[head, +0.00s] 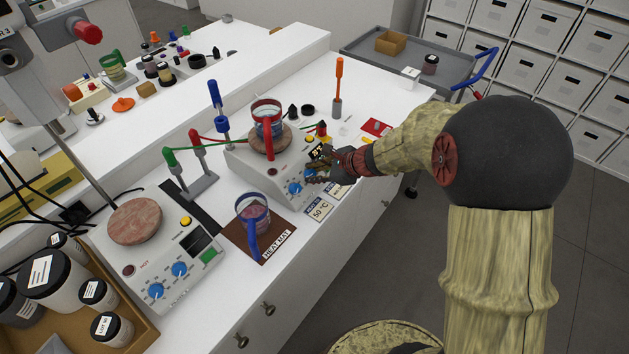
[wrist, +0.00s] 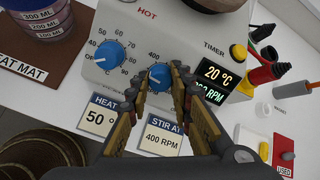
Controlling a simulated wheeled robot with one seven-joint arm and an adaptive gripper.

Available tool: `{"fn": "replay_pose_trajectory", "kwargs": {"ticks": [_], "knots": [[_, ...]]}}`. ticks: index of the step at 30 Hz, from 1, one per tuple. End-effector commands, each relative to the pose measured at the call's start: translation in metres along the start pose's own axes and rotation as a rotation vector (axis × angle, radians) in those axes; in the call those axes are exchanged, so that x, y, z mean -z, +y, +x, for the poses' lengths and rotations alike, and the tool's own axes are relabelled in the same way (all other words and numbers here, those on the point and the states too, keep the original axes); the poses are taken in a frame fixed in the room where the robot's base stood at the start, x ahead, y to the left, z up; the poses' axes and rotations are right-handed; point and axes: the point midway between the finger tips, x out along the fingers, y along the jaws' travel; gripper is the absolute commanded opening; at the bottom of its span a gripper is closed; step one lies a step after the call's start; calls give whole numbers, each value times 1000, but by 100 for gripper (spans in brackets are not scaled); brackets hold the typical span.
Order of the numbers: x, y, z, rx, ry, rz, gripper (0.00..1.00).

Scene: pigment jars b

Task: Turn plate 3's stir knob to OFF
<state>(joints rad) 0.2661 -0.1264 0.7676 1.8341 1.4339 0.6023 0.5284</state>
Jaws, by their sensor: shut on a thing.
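The stirring hot plate (head: 243,160) stands mid-bench with a beaker on its round top; its plate number is not readable. In the wrist view its left blue knob (wrist: 109,54) has a numbered scale. The right blue knob (wrist: 158,76), the stir knob, has 400 marked above it. My gripper (wrist: 162,86) is shut on this right knob, one finger each side, hiding part of its scale. In the head view my gripper (head: 316,174) is at the plate's front panel. The display (wrist: 216,82) reads 20 °C above an RPM figure whose first digit is partly covered.
Cards reading 50° (wrist: 96,118) and STIR AT 400 RPM (wrist: 160,137) lie in front of the plate. A beaker (head: 252,214) stands on the brown heat mat (head: 279,247). Another hot plate (head: 133,262) is at front left. A yellow-topped timer button (wrist: 238,53) sits right of the knobs.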

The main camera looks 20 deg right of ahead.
Motion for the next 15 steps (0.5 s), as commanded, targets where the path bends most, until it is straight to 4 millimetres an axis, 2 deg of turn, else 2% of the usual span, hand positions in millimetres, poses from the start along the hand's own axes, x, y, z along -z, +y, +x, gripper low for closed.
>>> {"fn": "replay_pose_trajectory", "kwargs": {"ticks": [15], "knots": [[3, 1, 3, 1, 0, -468, 0]]}}
